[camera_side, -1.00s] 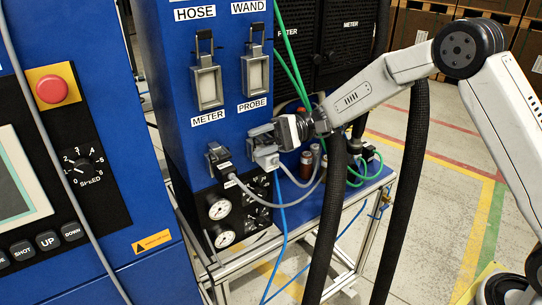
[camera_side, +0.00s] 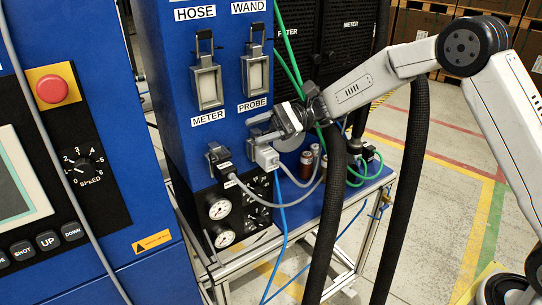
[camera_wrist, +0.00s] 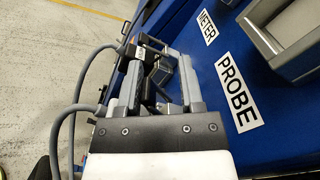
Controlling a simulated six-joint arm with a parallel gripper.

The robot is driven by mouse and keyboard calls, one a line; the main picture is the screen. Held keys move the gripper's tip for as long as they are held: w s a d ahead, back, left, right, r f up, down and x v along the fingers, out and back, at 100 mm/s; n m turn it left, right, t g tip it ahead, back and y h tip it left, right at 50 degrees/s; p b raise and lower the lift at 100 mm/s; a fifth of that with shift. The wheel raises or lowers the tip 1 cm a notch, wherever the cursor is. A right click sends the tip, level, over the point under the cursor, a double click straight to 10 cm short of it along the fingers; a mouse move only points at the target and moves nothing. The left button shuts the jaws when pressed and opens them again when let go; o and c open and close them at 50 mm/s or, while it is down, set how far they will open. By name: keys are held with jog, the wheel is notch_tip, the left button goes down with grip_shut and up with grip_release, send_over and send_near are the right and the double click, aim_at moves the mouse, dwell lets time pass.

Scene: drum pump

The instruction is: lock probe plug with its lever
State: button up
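The probe plug (camera_side: 265,156) is a light grey block with a grey cable, seated at the socket under the PROBE label on the blue panel. My gripper (camera_side: 256,126) is just above it, tilted down toward the panel. In the wrist view my gripper (camera_wrist: 158,72) has its two grey fingers apart, with dark and grey parts of the socket area showing between and beyond them. No grip on anything is clear. The probe lever is mostly hidden by my gripper, and its position cannot be told.
The METER socket beside it holds a dark plug (camera_side: 222,163) with a cable. The HOSE (camera_side: 208,86) and WAND (camera_side: 255,74) sockets above have upright black-handled levers. Gauges (camera_side: 219,208) are below. Green hoses (camera_side: 291,62) and a thick black hose (camera_side: 332,200) hang close to my arm.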

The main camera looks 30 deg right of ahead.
jog(key=d, duration=0.8)
jog(key=s+a+f+n+g+h, duration=0.1)
jog(key=s+f+h, duration=0.6)
jog(key=s+f, duration=0.15)
jog(key=s+d+f+n+t+h, duration=0.3)
jog(key=s+d+f+n+h, duration=0.2)
jog(key=s+d+n+h, duration=0.4)
jog(key=shift+s+d+n+t+h, duration=0.35)
jog(key=shift+s+h, duration=0.65)
jog(key=shift+s, duration=1.3)
jog(key=shift+a, duration=0.1)
jog(key=shift+w, duration=0.1)
